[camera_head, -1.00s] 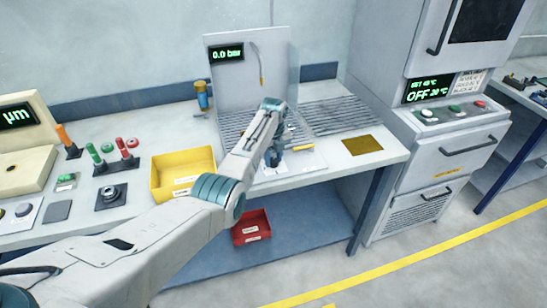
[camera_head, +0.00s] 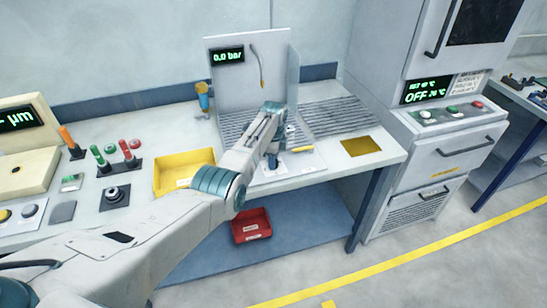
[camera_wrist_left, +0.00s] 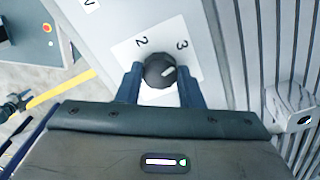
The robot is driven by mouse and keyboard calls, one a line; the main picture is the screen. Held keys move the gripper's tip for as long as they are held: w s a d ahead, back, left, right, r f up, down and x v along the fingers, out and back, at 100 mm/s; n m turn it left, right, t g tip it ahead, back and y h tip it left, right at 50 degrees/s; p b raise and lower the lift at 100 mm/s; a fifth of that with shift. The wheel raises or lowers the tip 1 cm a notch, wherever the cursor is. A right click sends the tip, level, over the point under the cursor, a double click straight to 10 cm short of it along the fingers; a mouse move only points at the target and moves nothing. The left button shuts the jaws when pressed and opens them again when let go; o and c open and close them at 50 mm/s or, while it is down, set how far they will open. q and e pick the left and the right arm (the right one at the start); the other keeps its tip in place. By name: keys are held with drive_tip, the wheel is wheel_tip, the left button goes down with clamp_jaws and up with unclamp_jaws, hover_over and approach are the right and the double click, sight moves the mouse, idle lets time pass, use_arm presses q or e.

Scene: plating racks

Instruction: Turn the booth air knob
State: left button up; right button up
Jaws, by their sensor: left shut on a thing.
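The booth air knob (camera_wrist_left: 160,71) is a dark round knob with a white pointer mark, on a white label plate (camera_wrist_left: 155,97) with the numerals 2 and 3. In the left wrist view the pointer is turned toward the 3 side. My left gripper (camera_wrist_left: 159,68) has its two blue fingers on either side of the knob and is shut on it. In the head view my left gripper (camera_head: 272,160) is down at the booth's front panel and hides the knob. My right gripper is not in view.
The booth back panel (camera_head: 247,88) carries a display (camera_head: 228,56) reading 0.0 bar. A yellow bin (camera_head: 183,187) stands left of my gripper, and a red bin (camera_head: 251,227) is below the bench. An oven cabinet (camera_head: 437,160) stands at the right. A yellow-handled tool (camera_head: 302,149) lies close right of my gripper.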

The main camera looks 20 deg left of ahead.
use_arm(q)
drive_tip(key=n, duration=0.4)
drive_tip(key=shift+r+n+p, duration=0.1)
drive_tip(key=shift+n+p, duration=0.25)
drive_tip(key=shift+n, duration=0.05)
drive_tip(key=n, duration=0.9)
drive_tip(key=shift+p, duration=0.4)
drive_tip(key=shift+n, duration=2.2)
drive_tip(key=o, duration=1)
